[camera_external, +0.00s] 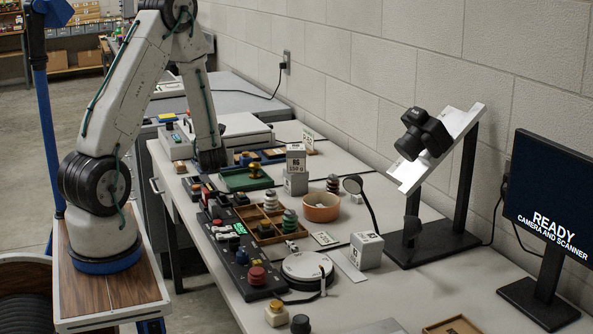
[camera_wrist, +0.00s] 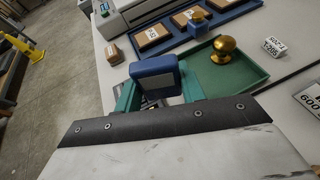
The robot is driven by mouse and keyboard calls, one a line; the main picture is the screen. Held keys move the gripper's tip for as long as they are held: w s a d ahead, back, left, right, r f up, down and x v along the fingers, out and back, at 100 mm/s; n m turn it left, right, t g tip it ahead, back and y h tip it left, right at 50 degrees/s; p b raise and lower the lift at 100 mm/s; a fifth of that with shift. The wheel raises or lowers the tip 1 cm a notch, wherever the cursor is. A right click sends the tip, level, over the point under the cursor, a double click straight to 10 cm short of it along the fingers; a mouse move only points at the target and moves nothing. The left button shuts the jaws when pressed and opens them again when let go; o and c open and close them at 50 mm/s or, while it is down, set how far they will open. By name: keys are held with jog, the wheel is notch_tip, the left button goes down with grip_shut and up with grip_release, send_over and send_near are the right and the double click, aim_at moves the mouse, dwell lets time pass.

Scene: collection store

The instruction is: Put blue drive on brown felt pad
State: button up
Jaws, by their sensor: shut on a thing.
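In the external view my dark wrist (camera_external: 212,158) is above the table's left edge, beside the green tray (camera_external: 236,181); the drive cannot be made out there. Brown squares with white labels (camera_wrist: 152,37) lie on a blue tray beyond; I cannot tell whether one is the felt pad.
A brass knob (camera_wrist: 224,48) stands in the green tray. A small brown labelled block (camera_wrist: 114,54) sits left of the blue tray (camera_wrist: 215,22). A wooden compartment tray (camera_external: 262,222), an orange bowl (camera_external: 320,207) and a control panel (camera_external: 240,256) crowd the table nearer the external camera.

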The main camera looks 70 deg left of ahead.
jog(key=s+a+n+g, duration=0.2)
jog(key=s+a, duration=0.4)
jog(key=s, duration=0.4)
jog(key=s+a+n+g, duration=0.25)
jog(key=s+a, duration=0.25)
jog(key=s, duration=0.4)
send_over(180, 163)
notch_tip(180, 163, down, 2)
jog(key=shift+s+m+y, duration=0.1)
jog(key=shift+m+y, duration=0.2)
jog(key=shift+m, duration=0.05)
jog(key=shift+f, duration=1.8)
jog(key=shift+f, duration=0.1)
jog(key=o, duration=1)
jog(key=shift+c, duration=0.2)
